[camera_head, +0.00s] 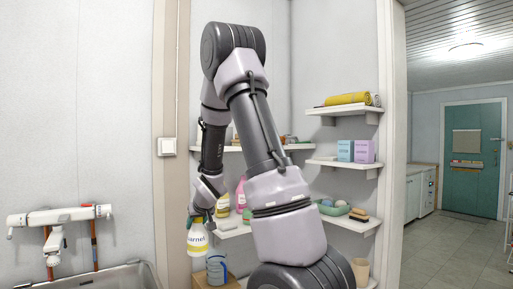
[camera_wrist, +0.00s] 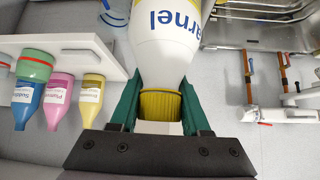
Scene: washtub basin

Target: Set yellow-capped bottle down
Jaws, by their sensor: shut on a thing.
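The yellow-capped bottle, white with blue lettering, is in the head view (camera_head: 197,243) at lower centre-left and appears upright. My gripper (camera_head: 203,213) is above it, at its neck. In the wrist view the bottle (camera_wrist: 168,45) points away from the camera, and my gripper (camera_wrist: 158,108) has its green fingers on both sides of the ribbed yellow cap. The bottle's base is cut off in the wrist view. Whether its base touches anything below cannot be told.
A brown box (camera_head: 203,281) and a blue-banded container (camera_head: 217,268) are just below the bottle. Corner shelves (camera_head: 345,222) hold a pink bottle (camera_head: 241,196), a yellow bottle (camera_head: 223,206) and other goods. A metal basin (camera_head: 115,277) with a wall tap (camera_head: 60,216) is at left.

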